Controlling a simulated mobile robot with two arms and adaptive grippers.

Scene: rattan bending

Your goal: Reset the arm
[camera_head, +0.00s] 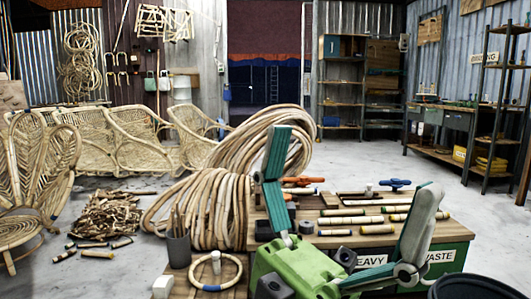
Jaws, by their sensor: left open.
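My left gripper (357,162) is large and close in the lower middle of the head view, pointing up. Its green body is at the bottom edge. Its two fingers stand wide apart, a teal one on the left and a grey-white and teal one on the right. Nothing is held between them. The fingers overlap the wooden workbench (345,241) in the picture, and part of its top is hidden behind them. Contact with the bench cannot be told. My right gripper is not in view.
Coiled rattan (205,210) stands left of the bench. A dark cup with sticks (178,250) and a rattan ring (216,272) sit at its front left. Short rods and tools lie on top. Rattan chairs and a stick pile (112,213) are left. Open floor lies behind.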

